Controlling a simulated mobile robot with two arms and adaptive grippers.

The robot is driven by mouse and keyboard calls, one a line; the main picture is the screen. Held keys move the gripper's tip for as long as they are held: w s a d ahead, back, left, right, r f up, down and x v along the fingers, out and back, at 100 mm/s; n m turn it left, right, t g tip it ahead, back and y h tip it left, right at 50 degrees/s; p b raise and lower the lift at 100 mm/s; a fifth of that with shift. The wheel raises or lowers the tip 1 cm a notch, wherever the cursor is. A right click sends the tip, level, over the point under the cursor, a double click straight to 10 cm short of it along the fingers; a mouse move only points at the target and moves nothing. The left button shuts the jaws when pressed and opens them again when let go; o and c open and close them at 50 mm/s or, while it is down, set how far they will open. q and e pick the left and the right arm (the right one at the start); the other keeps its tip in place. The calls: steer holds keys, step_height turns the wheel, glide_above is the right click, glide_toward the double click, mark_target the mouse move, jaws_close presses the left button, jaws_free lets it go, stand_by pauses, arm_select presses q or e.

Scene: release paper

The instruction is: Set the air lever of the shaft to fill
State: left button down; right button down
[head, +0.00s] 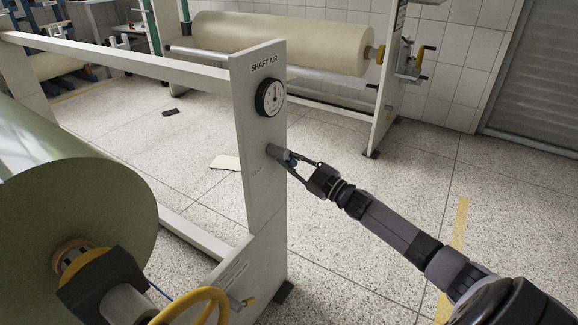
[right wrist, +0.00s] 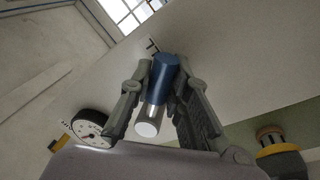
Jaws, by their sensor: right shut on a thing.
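The air lever (head: 275,150) sticks out of the light grey post (head: 262,190) below a label reading SHAFT AIR. Its stub is grey, with a blue part at the gripper. My right gripper (head: 292,163) comes in from the right and is shut on the lever. In the right wrist view the lever's blue part (right wrist: 167,72) lies between the two fingers, with a pale metal end below it. The lever's setting marks are too small to read. A round pressure gauge (head: 270,97) sits above the lever and also shows in the right wrist view (right wrist: 91,128). My left gripper is not in view.
A large pale green roll (head: 75,225) stands at the left, with its shaft end and a yellow handwheel (head: 190,305) in front. Another paper roll (head: 280,45) hangs on a stand behind. The speckled floor right of the post is clear.

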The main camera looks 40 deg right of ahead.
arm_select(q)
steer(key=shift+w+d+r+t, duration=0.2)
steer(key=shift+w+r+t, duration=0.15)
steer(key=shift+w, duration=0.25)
arm_select(e)
steer(key=shift+d+r+n, duration=0.2)
steer(key=shift+n, duration=0.6)
steer(key=c, duration=1.5)
jaws_free()
steer(key=v, duration=1.2)
steer(key=shift+w+d+f, duration=0.1)
steer(key=shift+f, duration=0.05)
